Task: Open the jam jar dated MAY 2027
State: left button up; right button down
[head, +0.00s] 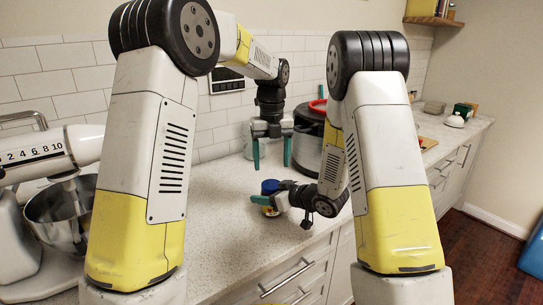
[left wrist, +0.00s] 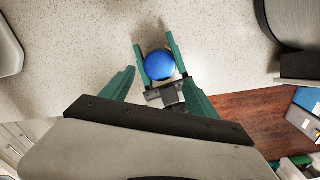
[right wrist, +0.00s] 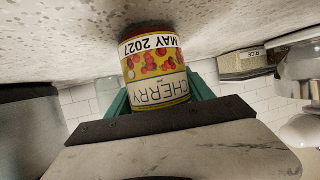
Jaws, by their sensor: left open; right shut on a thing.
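The cherry jam jar (right wrist: 155,68) fills the middle of the right wrist view, shown inverted, with a yellow label reading CHERRY and a band reading MAY 2027. Its blue lid (head: 270,187) is on it; the lid also shows from above in the left wrist view (left wrist: 159,66). My right gripper (head: 262,200) is shut around the jar from the side, low by the counter. I cannot tell whether the jar touches the counter. My left gripper (head: 271,153) is open, empty, pointing down above the lid and apart from it.
A steel and black cooker (head: 308,143) stands close behind and right of the jar. A stand mixer with a bowl (head: 62,212) is at the left. A RICE box (right wrist: 243,63) shows in the right wrist view. The counter (head: 222,205) left of the jar is clear.

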aim_at(271, 184)
pick_arm(q)
jog(key=shift+f, duration=3.2)
jog(key=c, duration=1.3)
jog(key=n, duration=0.6)
jog(key=shift+n, duration=0.3)
jog(key=n, duration=0.7)
jog(key=shift+r, duration=0.1)
jog(key=o, duration=1.5)
jog(key=shift+o, duration=0.2)
jog(key=shift+r, duration=0.1)
